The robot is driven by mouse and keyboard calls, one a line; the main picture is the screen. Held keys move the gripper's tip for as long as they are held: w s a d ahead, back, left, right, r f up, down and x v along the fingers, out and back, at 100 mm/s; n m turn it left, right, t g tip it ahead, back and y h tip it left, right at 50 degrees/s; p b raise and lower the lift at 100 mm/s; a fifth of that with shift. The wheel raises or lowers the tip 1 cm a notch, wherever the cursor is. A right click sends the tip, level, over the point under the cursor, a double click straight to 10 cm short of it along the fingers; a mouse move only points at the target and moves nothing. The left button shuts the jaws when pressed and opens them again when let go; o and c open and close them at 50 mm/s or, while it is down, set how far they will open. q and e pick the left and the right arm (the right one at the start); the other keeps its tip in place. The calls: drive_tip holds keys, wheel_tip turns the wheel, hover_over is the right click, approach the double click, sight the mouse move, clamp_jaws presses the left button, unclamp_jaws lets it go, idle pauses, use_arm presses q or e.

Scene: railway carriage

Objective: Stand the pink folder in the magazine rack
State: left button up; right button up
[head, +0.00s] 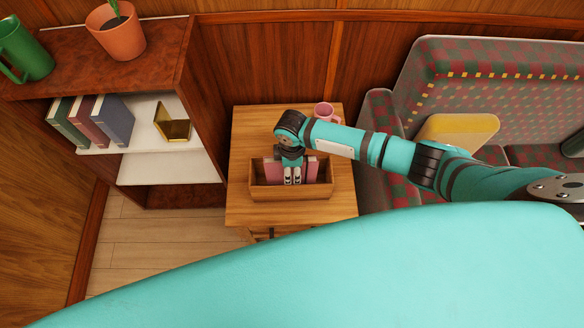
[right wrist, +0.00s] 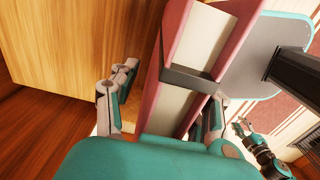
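The magazine rack (head: 268,194) is an open wooden box on a small wooden table. Pink panels with a pale part (head: 311,168), which look like the pink folder, stand upright inside it, partly hidden by my right gripper. My right gripper (head: 292,176) points down in front of the pink. In the right wrist view the pink folder (right wrist: 182,38), with white inner faces and a dark grey band, lies between the two fingers of my right gripper (right wrist: 168,100). A gap shows at the left finger, so it looks open. My left gripper (right wrist: 243,130) seems to show small at lower right.
A pink mug (head: 326,113) stands at the table's back edge. Left is a shelf (head: 150,62) with several books (head: 90,120), a brass-coloured object (head: 172,124), a potted plant (head: 118,38) and a green jug (head: 25,50). A patterned seat (head: 480,80) with a yellow cushion (head: 455,131) is right.

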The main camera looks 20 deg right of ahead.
wheel_tip(320, 180, up, 12)
drive_tip(key=shift+r, duration=0.1)
idle(0.6)
idle(0.8)
